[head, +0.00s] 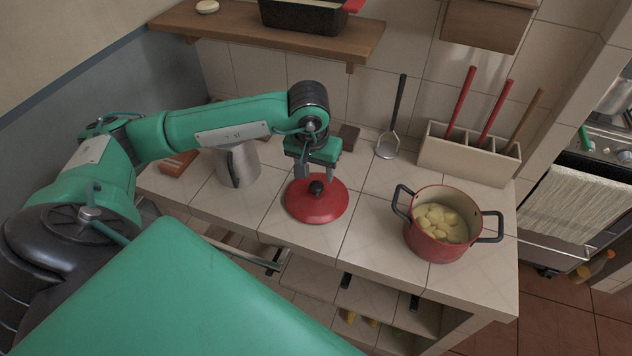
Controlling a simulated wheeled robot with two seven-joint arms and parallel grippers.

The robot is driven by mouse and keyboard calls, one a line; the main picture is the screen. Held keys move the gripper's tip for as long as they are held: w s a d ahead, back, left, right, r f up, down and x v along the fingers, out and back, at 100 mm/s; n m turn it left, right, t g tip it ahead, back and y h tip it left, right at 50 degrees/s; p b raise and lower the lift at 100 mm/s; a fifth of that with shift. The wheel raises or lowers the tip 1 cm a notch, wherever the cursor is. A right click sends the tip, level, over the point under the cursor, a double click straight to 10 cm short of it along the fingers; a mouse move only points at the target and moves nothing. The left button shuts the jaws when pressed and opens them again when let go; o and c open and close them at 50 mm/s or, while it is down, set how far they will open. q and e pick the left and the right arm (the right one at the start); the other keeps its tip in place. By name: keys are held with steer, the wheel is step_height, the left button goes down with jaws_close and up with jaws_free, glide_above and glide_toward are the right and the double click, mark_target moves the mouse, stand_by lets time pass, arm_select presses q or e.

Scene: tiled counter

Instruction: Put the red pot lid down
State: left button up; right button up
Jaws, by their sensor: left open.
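The red pot lid (316,205) lies flat on the tiled counter, with its black knob on top. My left gripper (317,172) is open and points down just above and behind the knob, apart from it as far as I can see. The red pot (437,246) stands uncovered to the right of the lid, with pale potatoes inside and two dark handles. My right gripper is not in view.
A metal pitcher (238,165) stands left of the lid, under my left arm. A ladle (389,143) and a utensil holder (466,155) are at the back. A wooden shelf (225,27) hangs above. Bare tiles (370,225) lie between lid and pot.

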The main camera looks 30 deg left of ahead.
arm_select(q)
step_height(320, 180, up, 6)
steer(key=s+b, duration=0.1)
steer(key=shift+r, duration=0.2)
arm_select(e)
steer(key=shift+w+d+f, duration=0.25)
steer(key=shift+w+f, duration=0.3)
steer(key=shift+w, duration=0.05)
arm_select(q)
steer(key=shift+d, duration=0.15)
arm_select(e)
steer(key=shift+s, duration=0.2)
